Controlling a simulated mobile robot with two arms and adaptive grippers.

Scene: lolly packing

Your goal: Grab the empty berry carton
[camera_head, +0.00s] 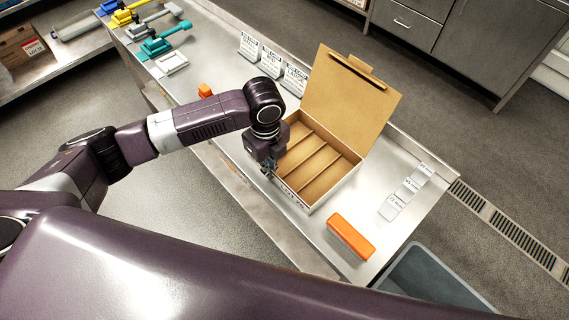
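The berry carton (317,163) is an open cardboard box on the steel table. Its lid (350,95) stands up at the back, and its long inner compartments look empty. A printed label runs along its near side wall. My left gripper (269,170) points down at the carton's near left corner and hides part of that wall. Its fingers are small and dark here, so I cannot tell whether they are open or touching the carton. My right gripper is not in view.
An orange block (351,236) lies on the table in front of the carton. White label cards (405,192) lie to its right, and several sign cards (270,62) stand behind. Coloured tools (165,39) lie at the far left. A grey bin (430,285) stands below the table's right end.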

